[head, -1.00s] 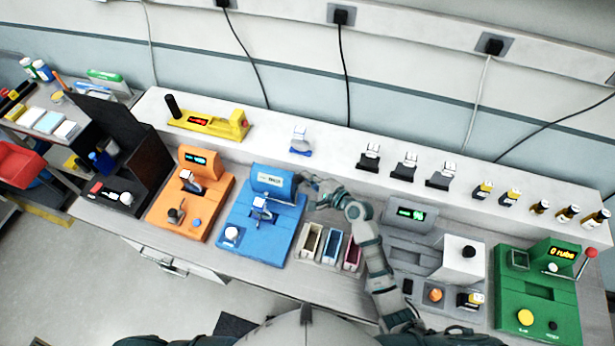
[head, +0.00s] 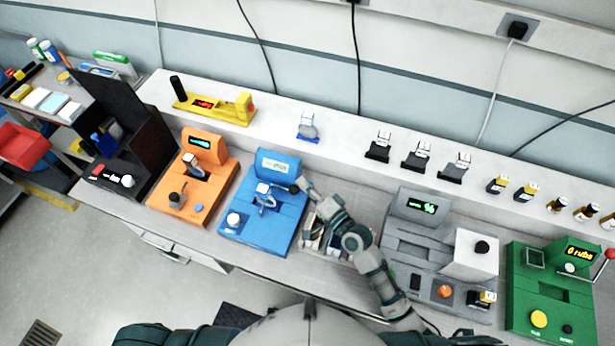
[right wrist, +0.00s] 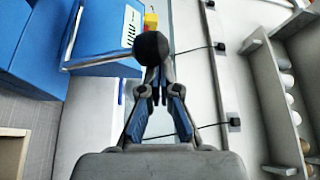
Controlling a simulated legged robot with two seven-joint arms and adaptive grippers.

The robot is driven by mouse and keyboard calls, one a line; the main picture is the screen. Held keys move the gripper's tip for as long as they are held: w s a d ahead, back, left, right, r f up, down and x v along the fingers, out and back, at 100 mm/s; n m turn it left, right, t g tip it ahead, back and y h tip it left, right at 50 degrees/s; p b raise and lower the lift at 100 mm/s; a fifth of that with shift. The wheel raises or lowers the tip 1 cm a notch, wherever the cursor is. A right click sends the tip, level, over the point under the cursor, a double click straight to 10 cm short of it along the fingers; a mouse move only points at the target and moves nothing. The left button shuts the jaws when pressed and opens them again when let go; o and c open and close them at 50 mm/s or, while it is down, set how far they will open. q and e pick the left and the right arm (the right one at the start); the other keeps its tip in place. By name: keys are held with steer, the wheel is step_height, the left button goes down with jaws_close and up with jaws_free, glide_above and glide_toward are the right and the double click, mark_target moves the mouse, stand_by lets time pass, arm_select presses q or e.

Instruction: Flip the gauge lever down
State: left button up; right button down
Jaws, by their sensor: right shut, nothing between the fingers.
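The blue gauge machine (head: 258,222) stands left of centre on the bench, with a small display on its raised back part. It also fills the upper left of the right wrist view (right wrist: 98,35). A black ball knob (right wrist: 151,47), which looks like the lever's end, shows beside the machine's right side; in the head view it is a small dark spot (head: 294,188). My right gripper (head: 302,187) is shut and empty beside the knob. In the wrist view its fingertips (right wrist: 157,90) lie just below the knob; contact is unclear. The lever's shaft is hidden. My left gripper is out of view.
An orange machine (head: 187,190) stands left of the blue one. Small bins (head: 313,236) lie partly under my right forearm. A grey machine (head: 420,235) and a green machine (head: 545,300) stand to the right. A raised shelf (head: 345,139) with small parts runs behind.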

steer(key=shift+s+a+f+p, duration=0.25)
steer(key=shift+s+f, duration=0.1)
steer(key=shift+s, duration=0.35)
steer(key=shift+s+a+f+p, duration=0.2)
steer(key=shift+s+f, duration=0.15)
steer(key=shift+s, duration=0.35)
steer(key=shift+s+f, duration=0.15)
steer(key=shift+f, duration=0.05)
steer(key=v, duration=1)
steer(key=shift+s+d, duration=0.1)
steer(key=shift+d, duration=0.15)
steer(key=shift+s+d, duration=0.4)
steer(key=shift+d, duration=0.35)
steer(key=shift+a, duration=0.2)
